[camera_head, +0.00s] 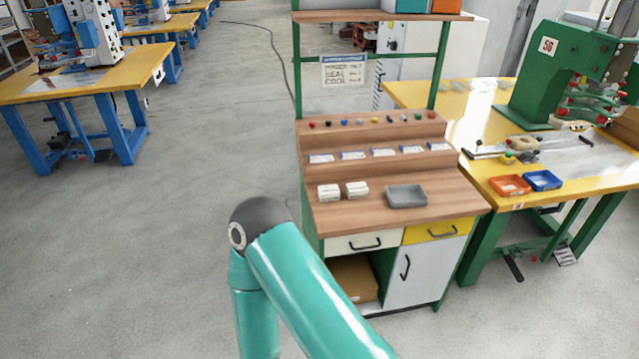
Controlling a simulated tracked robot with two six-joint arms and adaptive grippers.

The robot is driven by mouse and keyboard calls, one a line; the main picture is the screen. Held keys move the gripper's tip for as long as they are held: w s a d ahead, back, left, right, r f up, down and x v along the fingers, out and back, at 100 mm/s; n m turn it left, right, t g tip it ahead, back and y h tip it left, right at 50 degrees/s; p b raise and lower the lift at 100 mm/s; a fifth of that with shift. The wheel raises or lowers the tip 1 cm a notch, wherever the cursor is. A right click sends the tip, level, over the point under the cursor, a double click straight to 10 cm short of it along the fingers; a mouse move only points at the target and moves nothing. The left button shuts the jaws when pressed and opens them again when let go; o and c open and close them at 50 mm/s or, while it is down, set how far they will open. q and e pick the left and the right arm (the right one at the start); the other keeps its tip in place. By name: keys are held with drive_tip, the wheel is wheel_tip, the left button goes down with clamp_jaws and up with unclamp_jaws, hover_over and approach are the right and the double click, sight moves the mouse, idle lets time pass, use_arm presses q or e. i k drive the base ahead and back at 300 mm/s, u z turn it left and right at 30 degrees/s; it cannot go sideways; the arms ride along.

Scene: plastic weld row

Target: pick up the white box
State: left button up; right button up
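Two small white boxes stand side by side on the wooden workbench top (440,195), left of its middle: a left white box (329,192) and a right white box (357,189). I cannot tell which of them the task means. Neither is covered by anything. Neither of my grippers is in view. Only teal links and a dark elbow joint of one of my arms show at the bottom centre, in front of the bench and lower than the boxes in the picture.
A grey tray (406,196) lies right of the boxes. Stepped shelves with labels (383,153) rise behind them. A yellow table (590,178) with red (510,185) and blue (543,180) trays and a green machine (560,70) adjoins on the right.

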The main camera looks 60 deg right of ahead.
sight(326, 193)
drive_tip(key=z, duration=0.45)
drive_tip(key=i, duration=1.15)
drive_tip(key=z, duration=1.1)
drive_tip(key=i, duration=0.35)
drive_tip(key=z, duration=0.1)
drive_tip(key=k, duration=0.95)
drive_tip(key=z, duration=0.15)
drive_tip(key=i, duration=1.3)
